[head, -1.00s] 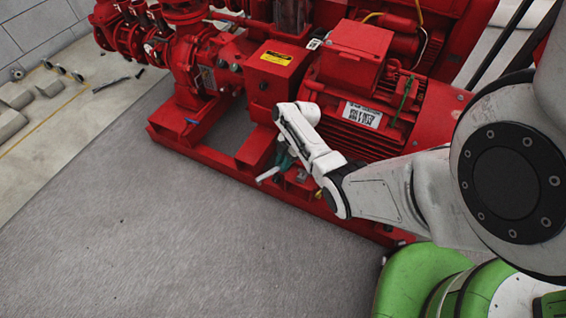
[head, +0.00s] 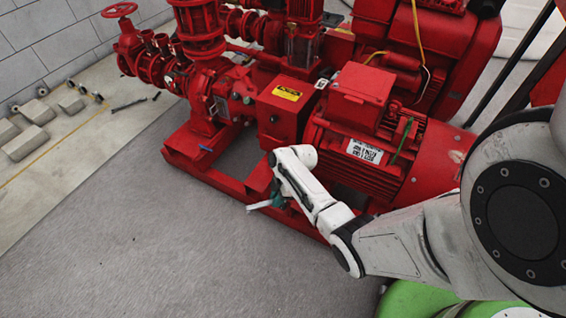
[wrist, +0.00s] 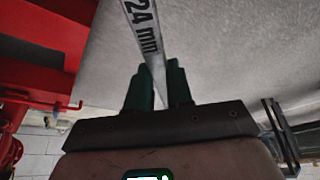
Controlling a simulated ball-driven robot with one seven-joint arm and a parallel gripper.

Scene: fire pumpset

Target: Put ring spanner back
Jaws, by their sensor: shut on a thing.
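The ring spanner shows in the wrist view as a long grey metal bar (wrist: 143,25) marked "24 mm". It runs from the top edge down between the two dark green fingers of my gripper (wrist: 158,82). The fingers are shut on it. In the head view my gripper (head: 276,197) is in front of the red pumpset's base frame, beside the motor. A pale end of the spanner (head: 257,205) sticks out to the left over the grey floor. The spanner's other end is hidden, and no place for it can be made out.
The red pumpset (head: 230,105) fills the back, with its motor (head: 375,150) close behind my arm. A small blue item (head: 206,147) is at its frame. Grey blocks (head: 30,142) lie by the wall at left. The grey floor (head: 130,230) in front is clear.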

